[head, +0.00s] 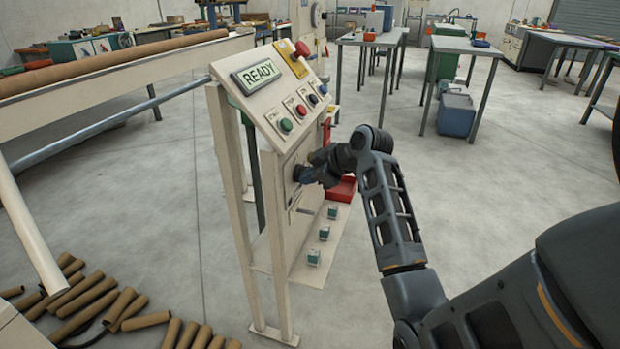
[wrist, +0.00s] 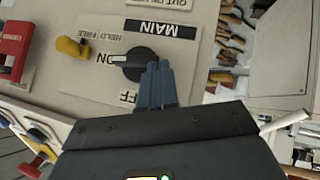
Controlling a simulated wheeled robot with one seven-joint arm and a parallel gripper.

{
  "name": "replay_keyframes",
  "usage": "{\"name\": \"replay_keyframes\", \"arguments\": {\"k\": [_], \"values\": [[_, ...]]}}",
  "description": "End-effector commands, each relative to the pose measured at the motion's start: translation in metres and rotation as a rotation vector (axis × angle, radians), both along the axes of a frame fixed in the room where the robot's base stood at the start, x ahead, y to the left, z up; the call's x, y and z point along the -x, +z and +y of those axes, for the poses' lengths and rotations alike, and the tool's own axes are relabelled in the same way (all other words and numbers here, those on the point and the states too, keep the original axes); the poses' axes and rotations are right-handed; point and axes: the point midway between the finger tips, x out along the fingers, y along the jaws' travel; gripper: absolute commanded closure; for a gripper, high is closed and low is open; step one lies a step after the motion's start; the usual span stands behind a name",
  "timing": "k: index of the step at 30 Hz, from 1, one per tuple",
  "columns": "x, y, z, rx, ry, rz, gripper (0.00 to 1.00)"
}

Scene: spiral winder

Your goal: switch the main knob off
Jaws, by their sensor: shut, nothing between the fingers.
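The main knob (wrist: 136,64) is a round black knob with a white pointer line, on a pale plate marked MAIN in the wrist view. The pointer line points left, toward the ON label. The OFF label is below the knob and partly hidden by my gripper. My gripper (wrist: 158,68) is shut and empty, its blue fingertips at the lower right edge of the knob. I cannot tell whether they touch it. In the head view my gripper (head: 302,173) is at the front of the control stand, and the knob is hard to make out there.
The control stand (head: 275,225) has a READY display (head: 258,76) and several coloured buttons above. In the wrist view a yellow part (wrist: 72,47) and a red part (wrist: 14,46) stick out left of the knob. Cardboard tubes (head: 90,300) lie on the floor at lower left.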

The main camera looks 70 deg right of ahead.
Motion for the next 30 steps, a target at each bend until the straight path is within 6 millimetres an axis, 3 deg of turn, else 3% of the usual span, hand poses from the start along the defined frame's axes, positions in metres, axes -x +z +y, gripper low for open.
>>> {"name": "replay_keyframes", "arguments": {"k": [30], "values": [[0.0, -0.032, 0.008, 0.558, 0.002, -0.044, 1.0]]}}
